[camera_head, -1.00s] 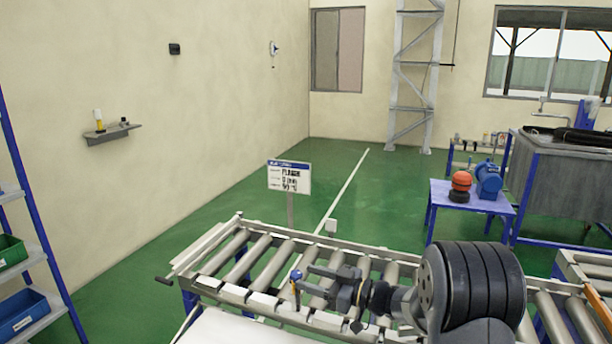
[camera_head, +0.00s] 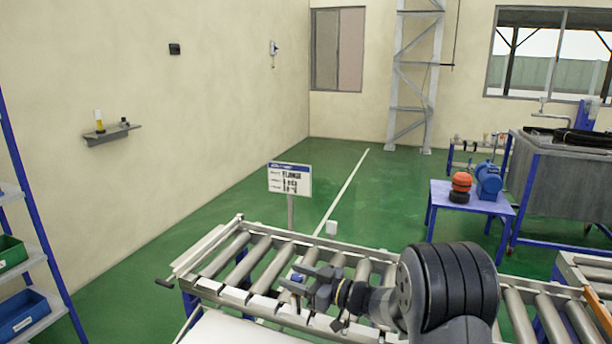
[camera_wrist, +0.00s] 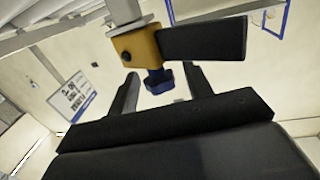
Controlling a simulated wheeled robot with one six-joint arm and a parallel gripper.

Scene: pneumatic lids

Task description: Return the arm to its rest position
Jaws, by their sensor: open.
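My gripper (camera_head: 291,277) is low in the head view, over the near side of the roller conveyor (camera_head: 232,248), with its fingers pointing left. In the wrist view its two dark fingers (camera_wrist: 161,88) stand apart with a gap between them. A small blue knob (camera_wrist: 160,79) under a yellow block (camera_wrist: 137,47) with a dark bar shows near that gap; I cannot tell whether it touches the fingers. A blue spot also shows by the fingers in the head view. My dark, ribbed arm reaches in from the lower right.
A white sign (camera_head: 290,179) on a post stands behind the conveyor. A blue table (camera_head: 472,196) with a red-orange item and a blue pump is at right, beside a grey tank (camera_head: 560,178). A blue shelf rack (camera_head: 38,257) is at left. Green floor is open behind the conveyor.

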